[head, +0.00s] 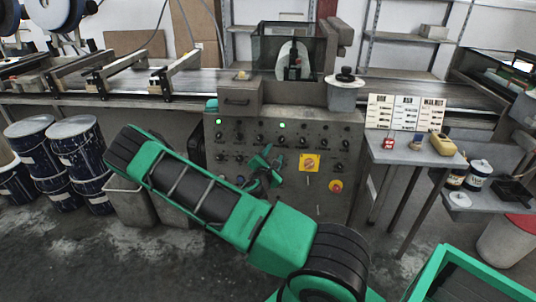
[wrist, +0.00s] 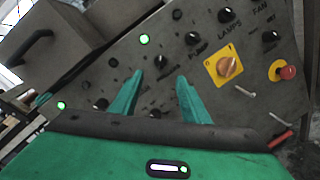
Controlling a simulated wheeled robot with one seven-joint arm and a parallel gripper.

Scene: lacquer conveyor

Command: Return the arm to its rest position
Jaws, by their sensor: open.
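My green arm reaches across the head view in front of a grey control panel (head: 225,165). My gripper (head: 272,160) is in front of the middle of the panel, its two green fingers apart. In the wrist view my gripper (wrist: 160,82) is open with nothing between its fingers, and the panel face (wrist: 185,20) with black knobs lies beyond them. I cannot tell whether the fingertips touch the panel. Part of the panel's lower left is hidden behind my arm.
The panel has lit green lamps (head: 282,125), a yellow-plated switch (head: 309,163) and a red button (head: 336,186). Blue drums (head: 75,145) stand at left. A side table (head: 400,152) with cards stands at right. A conveyor (head: 210,82) runs behind. Grey floor lies clear at lower left.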

